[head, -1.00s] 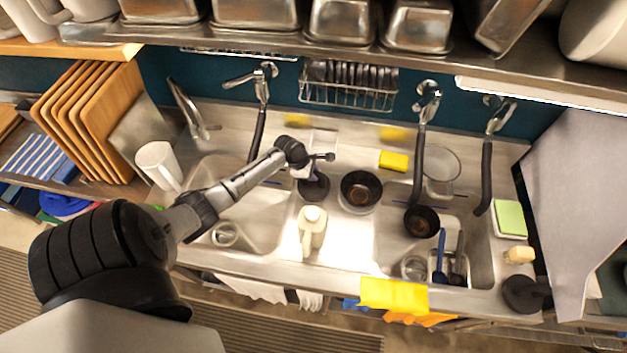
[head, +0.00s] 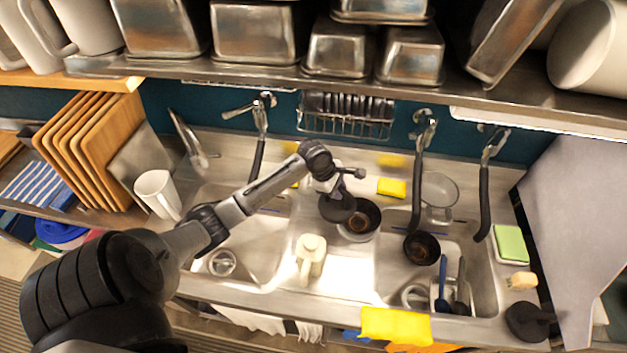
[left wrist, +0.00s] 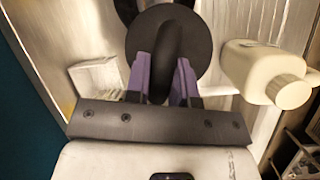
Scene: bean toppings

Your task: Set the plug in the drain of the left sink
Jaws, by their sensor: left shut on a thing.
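My left gripper (head: 335,190) is shut on the upright handle of a black round plug (head: 338,209). In the left wrist view the purple fingers (left wrist: 161,78) pinch the handle, with the plug's disc (left wrist: 200,40) beyond them. The plug is over the middle counter, overlapping the left edge of a dark bowl in the head view. The left sink (head: 262,240) lies to its left, partly behind my arm. A clear glass (head: 222,262) shows in that sink; I cannot make out its drain. A similar black plug (head: 524,321) lies at the right front corner. My right gripper is out of view.
A cream bottle (head: 310,258) stands between the sinks, near the dark bowl (head: 360,220). A small pan (head: 422,247) and utensils are at the right sink. Taps with hanging black hoses line the back. A metal shelf (head: 330,82) with pans overhangs the counter.

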